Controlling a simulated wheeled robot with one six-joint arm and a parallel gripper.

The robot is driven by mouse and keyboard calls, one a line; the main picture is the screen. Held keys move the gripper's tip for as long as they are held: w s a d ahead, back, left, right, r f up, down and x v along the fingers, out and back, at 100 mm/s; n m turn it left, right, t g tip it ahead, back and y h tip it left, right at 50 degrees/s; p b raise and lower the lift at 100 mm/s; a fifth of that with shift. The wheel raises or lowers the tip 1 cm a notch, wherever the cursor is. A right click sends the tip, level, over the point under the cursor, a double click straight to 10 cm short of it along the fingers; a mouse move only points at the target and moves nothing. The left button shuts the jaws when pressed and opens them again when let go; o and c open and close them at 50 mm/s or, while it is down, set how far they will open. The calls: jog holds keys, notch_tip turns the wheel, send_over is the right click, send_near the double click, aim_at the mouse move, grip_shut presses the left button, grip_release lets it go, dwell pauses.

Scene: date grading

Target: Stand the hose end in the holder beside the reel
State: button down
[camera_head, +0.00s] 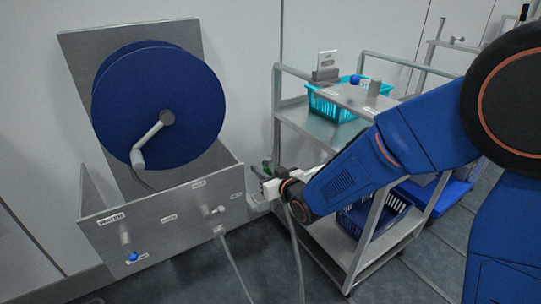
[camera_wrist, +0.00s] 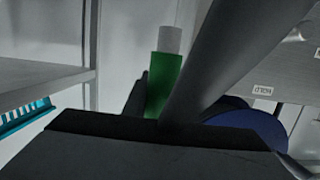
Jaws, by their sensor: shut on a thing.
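My gripper (camera_head: 265,179) is shut on the hose end, by the right end of the metal reel box. The green hose end (camera_head: 266,165) shows only in part in the head view. In the wrist view the hose end (camera_wrist: 165,85) is a green sleeve with a grey tip, beside a dark finger. A grey hose (camera_head: 294,240) hangs below my gripper. The blue reel (camera_head: 185,100) with its crank stands at left. A small pale bracket (camera_head: 259,205), possibly the holder, sits just below my gripper; whether the hose end touches it cannot be told.
A metal cart (camera_head: 350,270) stands right of my gripper, with a teal basket (camera_head: 325,108) on its upper shelf and a dark blue crate (camera_head: 368,222) below. The reel box front (camera_head: 165,235) has taps and labels. Open floor lies below the box.

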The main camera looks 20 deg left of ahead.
jog(key=w+a+f, duration=0.4)
jog(key=f, duration=0.3)
jog(key=shift+w+a+f, duration=0.2)
jog(key=shift+w+a, duration=0.1)
jog(key=shift+w, duration=0.1)
dwell(0.3)
jog(key=shift+d+f, duration=0.1)
jog(key=shift+f, duration=2.65)
dwell(0.6)
jog(key=c, duration=1.4)
grip_release()
jog(key=shift+o, duration=0.2)
jog(key=shift+s+d, duration=0.1)
